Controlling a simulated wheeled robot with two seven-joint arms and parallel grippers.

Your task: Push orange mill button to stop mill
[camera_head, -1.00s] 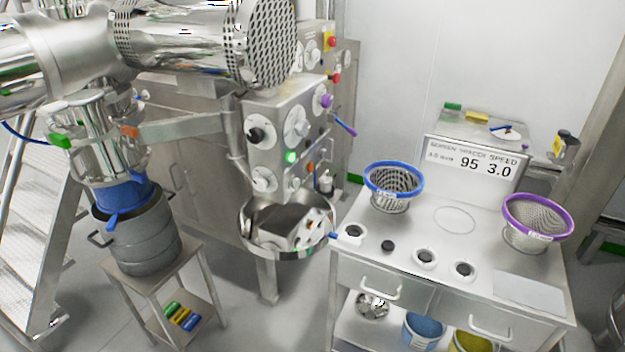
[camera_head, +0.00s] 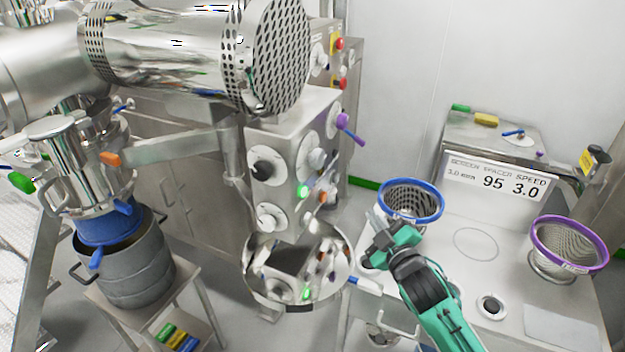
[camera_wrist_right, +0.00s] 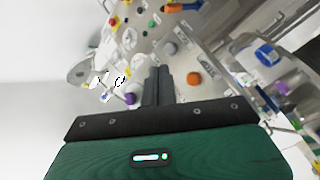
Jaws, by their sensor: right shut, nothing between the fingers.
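The mill's steel control panel (camera_head: 262,200) is left of centre in the head view. A small orange button (camera_head: 321,197) sits on its right side, close to a lit green button (camera_head: 302,191). My right gripper (camera_head: 373,219), teal and black, is shut and empty. In the head view it is right of and below the orange button, apart from it, and in front of the blue-rimmed basket. In the right wrist view the shut fingers (camera_wrist_right: 158,75) point up the picture, and an orange round button (camera_wrist_right: 193,78) shows just right of them. My left gripper is not in view.
A round steel bowl (camera_head: 262,290) is below the panel. The blue-rimmed basket (camera_head: 413,187) and a purple-rimmed basket (camera_head: 568,243) stand on the bench at right. A purple-handled lever (camera_head: 350,130) sticks out beside the panel. A perforated steel cylinder (camera_head: 275,60) hangs above.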

